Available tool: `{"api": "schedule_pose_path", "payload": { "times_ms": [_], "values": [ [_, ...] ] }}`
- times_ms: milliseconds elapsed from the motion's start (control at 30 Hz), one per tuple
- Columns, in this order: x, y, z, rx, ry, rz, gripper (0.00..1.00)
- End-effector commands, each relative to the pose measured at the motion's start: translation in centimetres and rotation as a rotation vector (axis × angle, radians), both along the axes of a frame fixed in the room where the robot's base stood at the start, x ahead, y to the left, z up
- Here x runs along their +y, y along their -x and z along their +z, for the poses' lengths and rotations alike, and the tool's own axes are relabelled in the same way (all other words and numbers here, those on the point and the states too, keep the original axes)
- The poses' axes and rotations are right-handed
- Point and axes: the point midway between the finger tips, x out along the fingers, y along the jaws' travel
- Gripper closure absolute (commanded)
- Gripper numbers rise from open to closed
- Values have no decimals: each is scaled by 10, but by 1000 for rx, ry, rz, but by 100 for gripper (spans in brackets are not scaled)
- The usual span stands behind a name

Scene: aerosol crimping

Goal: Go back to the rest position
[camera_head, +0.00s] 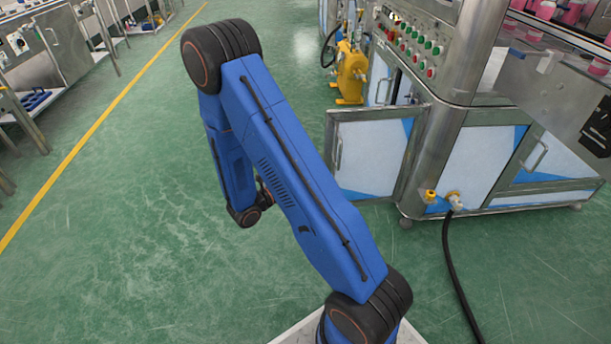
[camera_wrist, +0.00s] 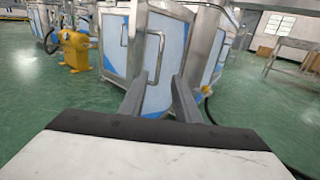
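My gripper (camera_wrist: 158,80) shows in the wrist view with its two grey fingers apart and nothing between them. It points at the open door of the steel machine, with a clear gap of floor in front. In the head view my blue arm is raised and folded, with its lower end hanging behind the upper link. The gripper itself is hidden there behind my arm.
The steel machine (camera_head: 470,150) stands at the right with its cabinet door (camera_head: 370,150) swung open. A yellow pump (camera_head: 350,72) stands behind the door. A black hose (camera_head: 455,270) runs along the floor. Green floor (camera_head: 120,220) is free at left.

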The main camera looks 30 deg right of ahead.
Motion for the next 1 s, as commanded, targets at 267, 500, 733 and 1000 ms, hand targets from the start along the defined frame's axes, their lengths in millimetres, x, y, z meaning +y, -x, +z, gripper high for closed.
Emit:
{"api": "schedule_pose_path", "payload": {
  "times_ms": [267,500,733,1000],
  "values": [
    [0,0,0,0,0,0,70],
    [-2,3,6,-16,-11,-18,70],
    [-8,32,43,-124,-86,-145,70],
    [-10,77,83,-287,-219,-324,70]
  ]
}}
